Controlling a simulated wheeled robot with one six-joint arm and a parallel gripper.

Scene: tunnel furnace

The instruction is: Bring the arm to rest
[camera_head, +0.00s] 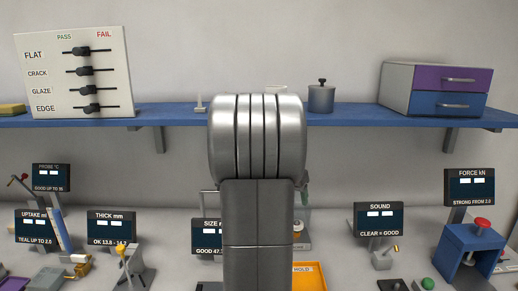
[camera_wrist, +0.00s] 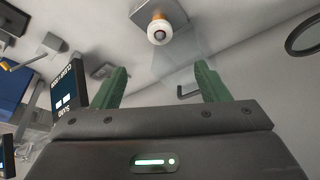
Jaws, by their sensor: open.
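My gripper (camera_wrist: 162,80) shows in the wrist view with its two green fingers spread apart and nothing between them. Past the fingertips is a white, round-ended piece (camera_wrist: 160,32) with an orange band, apart from the fingers. The head view shows my arm's silver joint and dark link standing upright in the middle. The arm covers part of the bench and of the blue shelf (camera_head: 170,115).
The SOUND display (camera_head: 380,217) also stands close left of my fingers in the wrist view (camera_wrist: 66,102). A SIZE display (camera_head: 207,236), an orange HOLD tray (camera_head: 312,284) and a blue press stand (camera_head: 470,250) share the bench. A grey pot (camera_head: 321,97) and a drawer unit (camera_head: 436,88) stand on the shelf.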

